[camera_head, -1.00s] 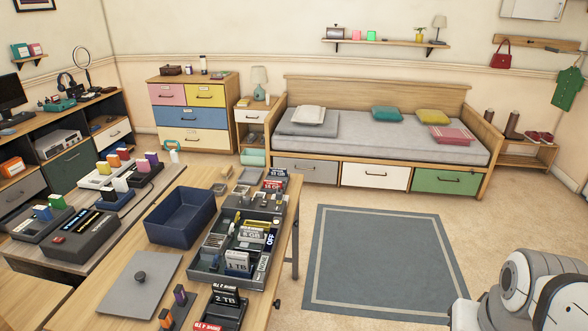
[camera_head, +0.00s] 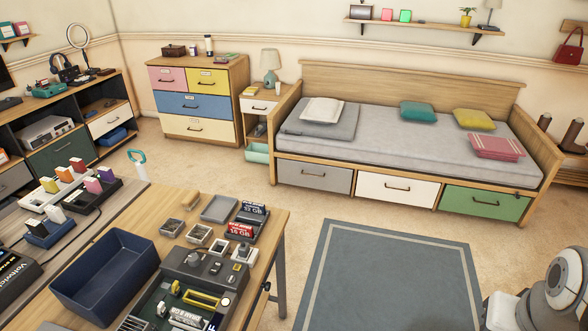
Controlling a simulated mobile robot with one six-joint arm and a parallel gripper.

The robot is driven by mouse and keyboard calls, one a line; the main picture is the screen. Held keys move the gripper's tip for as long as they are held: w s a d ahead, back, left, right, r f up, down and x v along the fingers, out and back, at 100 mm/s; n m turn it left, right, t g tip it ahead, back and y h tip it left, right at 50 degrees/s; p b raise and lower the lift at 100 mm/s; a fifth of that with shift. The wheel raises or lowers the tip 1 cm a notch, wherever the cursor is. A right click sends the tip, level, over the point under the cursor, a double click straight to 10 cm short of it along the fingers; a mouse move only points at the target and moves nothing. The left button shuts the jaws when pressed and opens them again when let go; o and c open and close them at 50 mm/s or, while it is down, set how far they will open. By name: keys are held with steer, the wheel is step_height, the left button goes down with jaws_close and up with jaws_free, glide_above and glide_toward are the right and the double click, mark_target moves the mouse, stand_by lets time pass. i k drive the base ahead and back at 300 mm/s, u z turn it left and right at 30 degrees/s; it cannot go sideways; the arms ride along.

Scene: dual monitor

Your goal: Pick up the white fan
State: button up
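I cannot make out a white fan for certain. A small upright item (camera_head: 138,164), white with some teal, stands at the far end of the left desk; it may be a handheld fan, but it is too small to tell. My gripper is not in view. Only white rounded links of my arm show at the lower right edge.
The near wooden table (camera_head: 268,226) holds a navy bin (camera_head: 105,275), small trays and an electronics case (camera_head: 205,285). A bed (camera_head: 350,150), a drawer chest (camera_head: 197,100) and a nightstand stand behind. The floor around the blue rug (camera_head: 392,275) is clear.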

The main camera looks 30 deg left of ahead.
mark_target(200, 234)
steer(key=i, duration=1.7)
steer(key=u, duration=3.5)
steer(key=i, duration=1)
steer(key=z, duration=0.1)
